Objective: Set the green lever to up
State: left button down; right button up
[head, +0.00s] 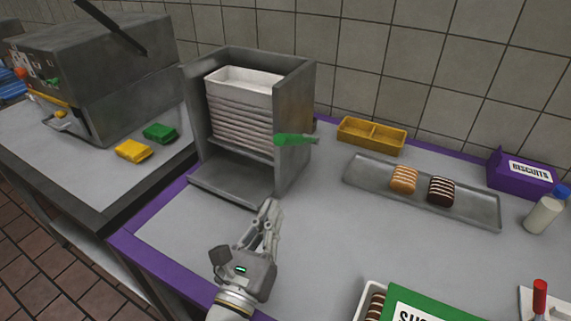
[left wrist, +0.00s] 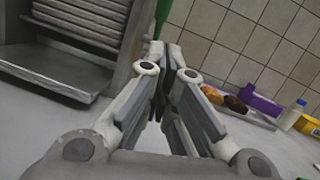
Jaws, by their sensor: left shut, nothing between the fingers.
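The green lever (head: 295,140) sticks out from the right side of a grey dispenser (head: 295,100) that holds a stack of white trays (head: 240,110). In the left wrist view the shut fingers (left wrist: 172,60) point toward the dispenser's right edge. My right gripper is not in view.
A grey tray (head: 470,212) with two biscuits lies to the right, with a yellow divided box (head: 372,135) behind it. A purple biscuits box (head: 522,175) and a bottle (head: 545,212) stand far right. The counter between gripper and grey tray is clear.

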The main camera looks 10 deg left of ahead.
pick_arm(q)
jog(key=p, duration=0.2)
send_near(298, 141)
notch_tip(298, 141, down, 4)
jog(key=w, duration=0.3)
jog(key=shift+w+d+r+p, duration=0.1)
jog(key=shift+w+r+p, duration=0.35)
jog(key=shift+r, duration=0.4)
jog(key=shift+w+d+r+p, duration=0.1)
jog(key=shift+w+r+p, duration=0.35)
jog(key=shift+r, duration=0.4)
